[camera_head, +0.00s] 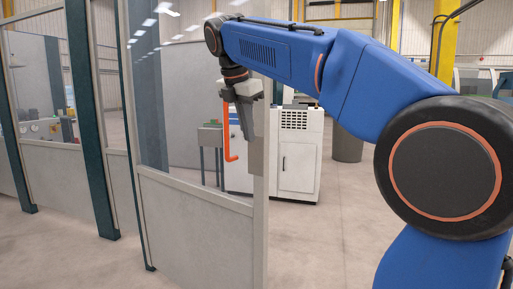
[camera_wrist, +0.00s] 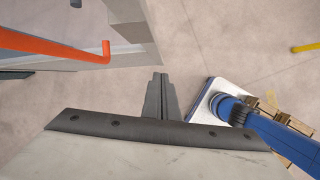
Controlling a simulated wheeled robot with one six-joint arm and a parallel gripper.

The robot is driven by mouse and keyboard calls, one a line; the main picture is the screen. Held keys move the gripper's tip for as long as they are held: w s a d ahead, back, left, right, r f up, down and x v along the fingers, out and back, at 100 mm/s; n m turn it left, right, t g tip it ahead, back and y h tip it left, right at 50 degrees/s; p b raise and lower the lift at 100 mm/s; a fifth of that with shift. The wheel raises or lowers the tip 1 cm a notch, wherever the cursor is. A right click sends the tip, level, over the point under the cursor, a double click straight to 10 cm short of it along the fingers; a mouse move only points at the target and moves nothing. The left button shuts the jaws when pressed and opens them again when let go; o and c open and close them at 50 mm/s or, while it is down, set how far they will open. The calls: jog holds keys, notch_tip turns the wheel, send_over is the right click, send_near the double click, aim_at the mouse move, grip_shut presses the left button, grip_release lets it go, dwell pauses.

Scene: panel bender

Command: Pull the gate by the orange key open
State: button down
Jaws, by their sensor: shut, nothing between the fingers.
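The gate (camera_head: 195,222) has a clear upper pane and a pale lower panel, and stands upright in front of me at an angle. The orange key (camera_head: 229,135) is a bent bar near its right edge, beside a grey lock block (camera_head: 257,155). My gripper (camera_head: 246,130) points down in front of the upper part of that edge. In the wrist view, my gripper (camera_wrist: 160,82) is shut and empty, with the orange key (camera_wrist: 60,45) to its left. The lock block (camera_wrist: 130,20) is above and left of the fingertips, apart from them in the picture.
Fence panels with dark green posts (camera_head: 88,110) run off to the left. Behind the gate stand a white cabinet (camera_head: 298,160) and a dark bin (camera_head: 348,145). The floor (camera_head: 325,240) to the right of the gate is clear.

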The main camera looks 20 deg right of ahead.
aim_at(257, 146)
jog(key=w+a+r+n, duration=0.1)
jog(key=w+r+n, duration=0.1)
jog(key=w+r, duration=0.1)
jog(key=x, duration=0.3)
jog(key=d+x, duration=0.1)
jog(key=x, duration=0.3)
jog(key=d+x, duration=0.1)
jog(key=x, duration=0.3)
jog(key=shift+w+r, duration=0.3)
jog(key=shift+w, duration=0.15)
jog(key=shift+w+d+n, duration=0.3)
jog(key=shift+w+d, duration=0.05)
jog(key=shift+d, duration=0.3)
jog(key=w+d, duration=0.7)
jog(key=d, duration=0.3)
jog(key=w+d, duration=0.8)
jog(key=d, duration=0.2)
jog(key=shift+d, duration=0.4)
